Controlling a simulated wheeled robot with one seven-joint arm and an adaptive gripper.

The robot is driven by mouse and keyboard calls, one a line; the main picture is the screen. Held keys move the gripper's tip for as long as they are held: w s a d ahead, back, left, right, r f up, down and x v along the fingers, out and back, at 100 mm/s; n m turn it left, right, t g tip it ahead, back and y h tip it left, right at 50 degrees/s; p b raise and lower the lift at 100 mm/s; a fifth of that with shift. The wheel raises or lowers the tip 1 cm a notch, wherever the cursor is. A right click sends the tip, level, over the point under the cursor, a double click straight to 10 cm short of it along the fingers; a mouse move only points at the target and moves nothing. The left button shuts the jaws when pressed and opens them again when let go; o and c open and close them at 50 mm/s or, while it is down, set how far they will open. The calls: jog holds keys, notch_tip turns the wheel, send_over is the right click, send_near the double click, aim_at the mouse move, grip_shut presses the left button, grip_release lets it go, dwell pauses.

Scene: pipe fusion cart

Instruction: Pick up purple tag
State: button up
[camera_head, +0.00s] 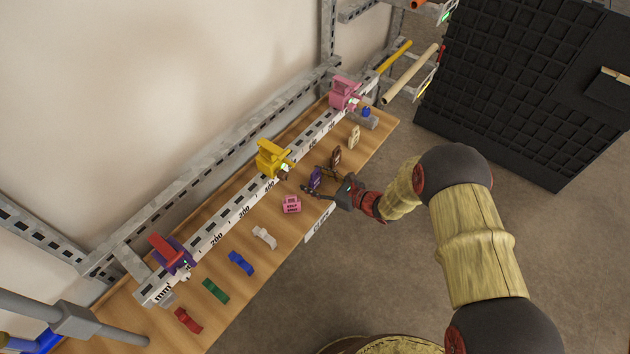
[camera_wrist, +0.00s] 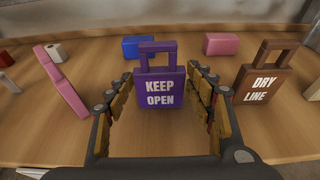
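In the head view the purple tag (camera_head: 316,177) is small, between the pink tag and the brown tag. My gripper (camera_wrist: 160,88) is open, with one finger on each side of the purple tag. Small gaps show between the fingers and the tag. In the head view my gripper (camera_head: 322,184) reaches in from the right over the bench edge.
A pink tag (camera_wrist: 65,82) stands close left, and a brown "DRY LINE" tag (camera_wrist: 264,82) close right. The wooden bench (camera_head: 275,240) also holds red, green, blue and white tags. A white rail (camera_head: 240,205) with yellow, pink and red-purple clamps runs behind them.

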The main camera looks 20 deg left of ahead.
jog(key=c, duration=0.6)
